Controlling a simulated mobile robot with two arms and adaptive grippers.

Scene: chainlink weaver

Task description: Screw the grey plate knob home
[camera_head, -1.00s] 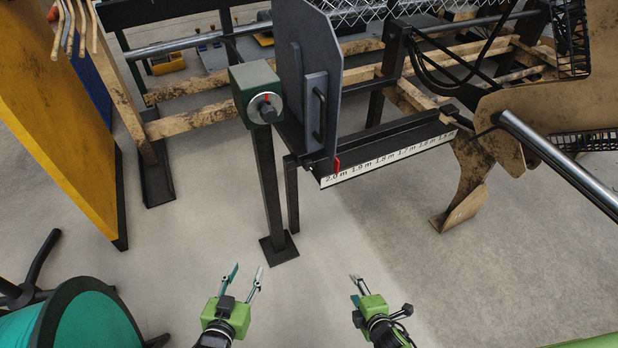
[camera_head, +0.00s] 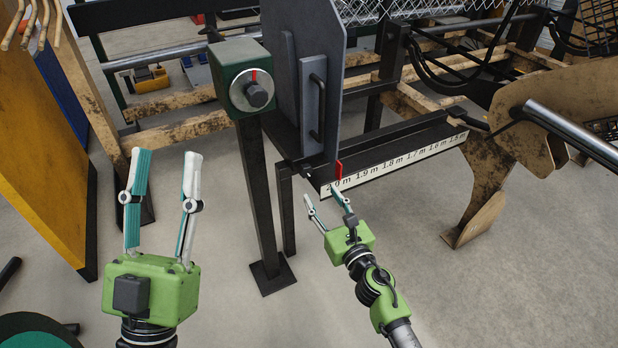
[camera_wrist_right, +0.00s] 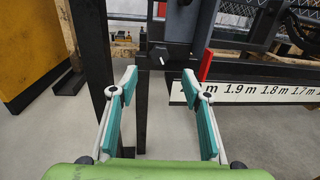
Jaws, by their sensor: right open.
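The upright grey plate (camera_head: 328,65) with a handle stands at the end of the ruled rail. A small dark knob (camera_head: 297,171) sticks out at its lower edge, beside the red pointer (camera_head: 338,170). In the right wrist view the knob (camera_wrist_right: 163,60) shows a white mark, ahead of and between my fingertips. My right gripper (camera_head: 322,192) is open and empty, just below and in front of the knob, apart from it. It also shows open in the right wrist view (camera_wrist_right: 160,76). My left gripper (camera_head: 168,156) is open and empty, well left of the plate.
A green box with a round dial (camera_head: 252,90) stands on a dark post (camera_head: 262,200) between my grippers. The ruled scale (camera_head: 400,163) runs right from the plate. A yellow panel (camera_head: 45,170) stands at left. The floor in front is clear.

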